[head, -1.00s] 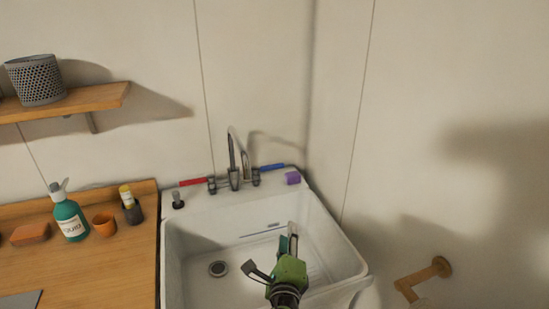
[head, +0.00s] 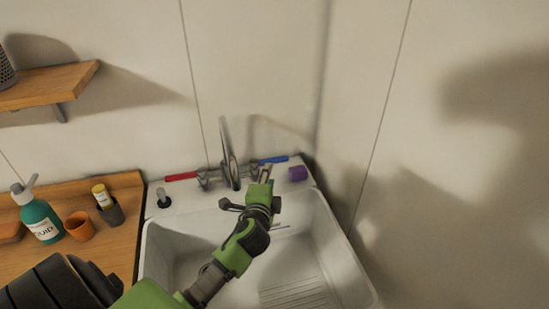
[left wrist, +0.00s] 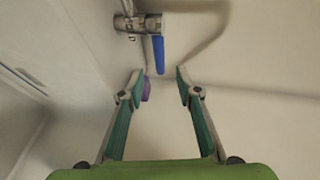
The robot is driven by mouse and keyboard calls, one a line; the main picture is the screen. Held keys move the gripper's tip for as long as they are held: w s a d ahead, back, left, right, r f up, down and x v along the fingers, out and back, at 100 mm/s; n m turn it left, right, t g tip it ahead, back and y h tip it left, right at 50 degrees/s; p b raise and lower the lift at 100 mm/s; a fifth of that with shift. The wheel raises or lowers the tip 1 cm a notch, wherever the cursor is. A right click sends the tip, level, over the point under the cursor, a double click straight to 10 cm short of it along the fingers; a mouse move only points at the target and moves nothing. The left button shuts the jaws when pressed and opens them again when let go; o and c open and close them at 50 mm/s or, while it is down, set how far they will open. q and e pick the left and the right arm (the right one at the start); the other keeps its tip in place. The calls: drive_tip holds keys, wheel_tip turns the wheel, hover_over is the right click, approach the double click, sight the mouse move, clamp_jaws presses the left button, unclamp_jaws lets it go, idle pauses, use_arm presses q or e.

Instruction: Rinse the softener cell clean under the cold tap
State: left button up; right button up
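The tap (head: 229,158) stands at the back of the white sink (head: 160,240). It has a red lever (head: 181,176) on the left and a blue lever (head: 273,159) on the right. My left gripper (head: 249,190) is open and empty, just in front of the blue lever. In the left wrist view the blue lever (left wrist: 158,55) lies ahead between the open fingertips (left wrist: 160,76), apart from them. A small purple object (head: 297,173) sits on the sink's back right ledge; I cannot tell whether it is the softener cell. My right gripper is not in view.
A dark stopper-like knob (head: 163,198) stands on the sink's left ledge. A wooden counter (head: 80,262) on the left holds a teal pump bottle (head: 40,222), an orange cup (head: 79,226) and a dark holder (head: 112,212). A wall closes the right side.

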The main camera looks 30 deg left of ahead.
sight(274, 161)
use_arm(q)
drive_tip(key=x, duration=0.5)
drive_tip(key=shift+w+a+p, duration=0.2)
drive_tip(key=shift+p, duration=0.1)
drive_tip(key=x, duration=0.4)
drive_tip(key=shift+w+a+f, duration=0.1)
drive_tip(key=shift+w+f, duration=0.05)
drive_tip(key=shift+w, duration=0.1)
drive_tip(key=shift+w+a+f, duration=0.1)
drive_tip(key=shift+w+a, duration=0.05)
drive_tip(key=shift+w, duration=0.2)
clamp_jaws()
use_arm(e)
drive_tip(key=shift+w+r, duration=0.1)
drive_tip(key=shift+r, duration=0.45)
